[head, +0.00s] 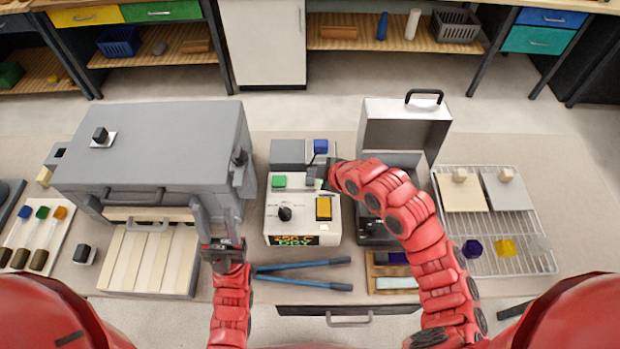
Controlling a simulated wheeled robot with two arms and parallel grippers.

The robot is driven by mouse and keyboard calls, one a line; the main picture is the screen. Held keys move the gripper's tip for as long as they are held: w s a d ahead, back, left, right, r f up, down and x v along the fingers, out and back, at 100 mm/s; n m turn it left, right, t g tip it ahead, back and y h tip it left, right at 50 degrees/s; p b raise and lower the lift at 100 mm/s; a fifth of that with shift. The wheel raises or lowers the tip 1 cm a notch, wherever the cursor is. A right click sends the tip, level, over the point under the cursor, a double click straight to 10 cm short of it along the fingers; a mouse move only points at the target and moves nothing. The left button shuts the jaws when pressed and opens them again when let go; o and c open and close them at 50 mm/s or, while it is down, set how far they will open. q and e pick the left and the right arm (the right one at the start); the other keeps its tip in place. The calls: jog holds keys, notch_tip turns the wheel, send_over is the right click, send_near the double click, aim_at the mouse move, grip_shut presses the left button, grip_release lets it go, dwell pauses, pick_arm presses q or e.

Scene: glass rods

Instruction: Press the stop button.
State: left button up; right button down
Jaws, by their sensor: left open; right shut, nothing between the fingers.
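The control box (273,228) is white and stands at the middle of the bench. It has a green button (279,181), a black knob (285,213), a yellow rocker (324,208) and a lit display (291,240). I cannot make out a stop button; the panel's upper right is hidden by my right gripper (318,173). That gripper is shut and empty, low over this part, right of the green button. I cannot tell whether it touches. My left gripper (219,208) is open and empty, by the grey furnace's (165,140) front right corner.
A grey block (287,152) with a blue button (320,146) sits behind the control box. An open metal case (403,130) stands to its right. Blue-handled tongs (305,275) lie in front. A wire rack (510,262) is at the right.

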aim_at(314, 182)
jog(key=shift+f, duration=0.1)
jog(key=shift+f+b, duration=0.3)
jog(key=shift+b, duration=0.35)
jog(key=shift+f+b, duration=0.5)
jog(key=shift+b, duration=0.1)
dwell(0.5)
jog(key=shift+r, duration=0.9)
jog(key=shift+r+p, duration=1.1)
jog(key=shift+r, duration=1.45)
